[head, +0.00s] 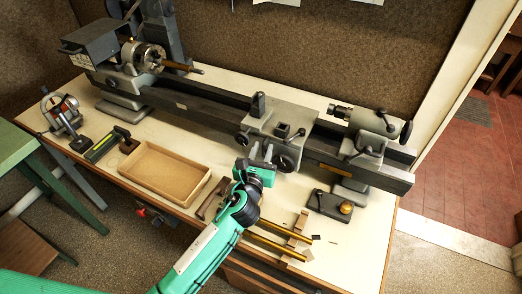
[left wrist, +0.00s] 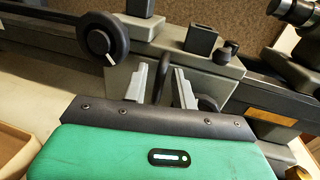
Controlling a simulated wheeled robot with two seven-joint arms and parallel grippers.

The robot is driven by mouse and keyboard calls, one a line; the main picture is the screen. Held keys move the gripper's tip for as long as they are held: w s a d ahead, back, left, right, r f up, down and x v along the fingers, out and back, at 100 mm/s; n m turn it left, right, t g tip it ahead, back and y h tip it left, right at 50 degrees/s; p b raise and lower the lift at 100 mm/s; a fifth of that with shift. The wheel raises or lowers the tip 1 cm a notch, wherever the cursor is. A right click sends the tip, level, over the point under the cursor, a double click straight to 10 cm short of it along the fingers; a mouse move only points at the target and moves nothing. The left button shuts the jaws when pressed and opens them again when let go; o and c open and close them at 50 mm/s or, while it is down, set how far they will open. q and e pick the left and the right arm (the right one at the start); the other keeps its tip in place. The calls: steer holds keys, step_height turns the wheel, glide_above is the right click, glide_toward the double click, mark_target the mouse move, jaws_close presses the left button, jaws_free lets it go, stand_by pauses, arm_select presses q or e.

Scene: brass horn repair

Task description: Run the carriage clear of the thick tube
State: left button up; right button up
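The carriage (head: 277,120) sits on the lathe bed right of the middle, with a dark tool post on top. A brass tube (head: 181,66) sticks out of the chuck (head: 150,57) at the left; a wide stretch of bed lies between it and the carriage. My left gripper (head: 262,153) is at the carriage's front, beside the dark handwheel (head: 286,162). In the left wrist view its two fingers (left wrist: 170,82) stand apart, with a dark bar of the wheel or its handle between them. Whether they touch it is unclear. My right gripper is out of view.
The tailstock (head: 368,132) stands right of the carriage, with some bed between. A wooden tray (head: 165,169) lies in front of the lathe. Two brass tubes (head: 273,245) lie on wooden rests near my left arm. A dark block with a brass knob (head: 330,205) is at right.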

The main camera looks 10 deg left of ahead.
arm_select(q)
steer(key=shift+a, duration=0.1)
steer(key=s+b, duration=0.1)
steer(key=s, duration=0.3)
steer(key=s+a+b, duration=0.1)
steer(key=s, duration=0.4)
steer(key=s+a+b, duration=0.1)
steer(key=s, duration=0.3)
steer(key=shift+s, duration=0.3)
